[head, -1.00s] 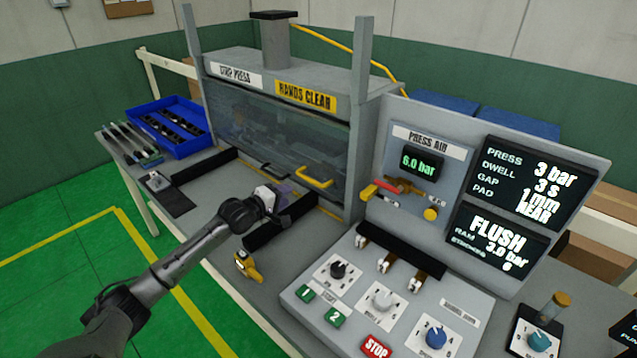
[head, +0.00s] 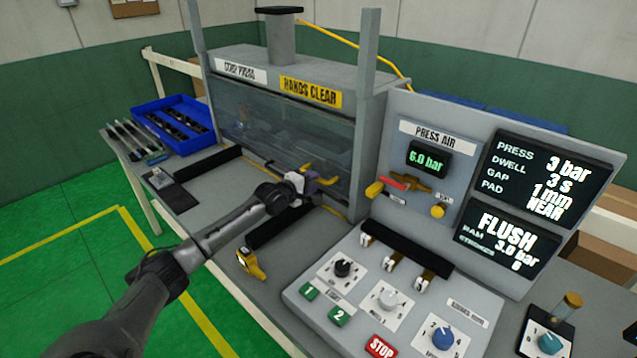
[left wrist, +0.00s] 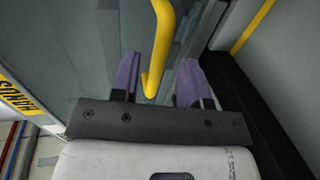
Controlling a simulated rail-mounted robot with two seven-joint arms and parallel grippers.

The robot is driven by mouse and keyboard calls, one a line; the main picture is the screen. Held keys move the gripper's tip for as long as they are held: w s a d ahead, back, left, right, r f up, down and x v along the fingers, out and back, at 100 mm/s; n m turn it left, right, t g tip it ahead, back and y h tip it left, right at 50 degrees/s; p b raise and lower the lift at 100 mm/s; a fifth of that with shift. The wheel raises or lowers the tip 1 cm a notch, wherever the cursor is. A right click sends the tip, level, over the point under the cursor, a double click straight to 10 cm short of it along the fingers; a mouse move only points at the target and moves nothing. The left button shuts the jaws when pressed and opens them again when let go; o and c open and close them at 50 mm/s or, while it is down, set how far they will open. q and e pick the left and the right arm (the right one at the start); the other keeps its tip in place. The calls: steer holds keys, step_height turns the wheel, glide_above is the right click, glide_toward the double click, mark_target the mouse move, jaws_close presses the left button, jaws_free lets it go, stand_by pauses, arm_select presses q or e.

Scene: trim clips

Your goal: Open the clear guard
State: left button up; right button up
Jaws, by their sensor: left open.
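The clear guard (head: 262,130) is a see-through panel across the front of the press, and it is down over the opening. Its yellow handle (head: 322,181) sticks out near the guard's lower right. My left gripper (head: 312,186) is at the handle. In the left wrist view the yellow handle (left wrist: 158,50) runs down between the two purple fingers of my left gripper (left wrist: 157,82), with gaps on both sides. The fingers are open. My right gripper shows in neither view.
The control box (head: 390,290) with knobs, buttons and a red STOP stands right of the press. A yellow tool (head: 250,264) lies on the bench in front. A blue tray (head: 172,125) with dark parts stands at the left.

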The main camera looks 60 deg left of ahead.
mark_target(318, 180)
arm_select(q)
steer(key=shift+b+x, duration=0.6)
steer(key=shift+x, duration=1.2)
jaws_close()
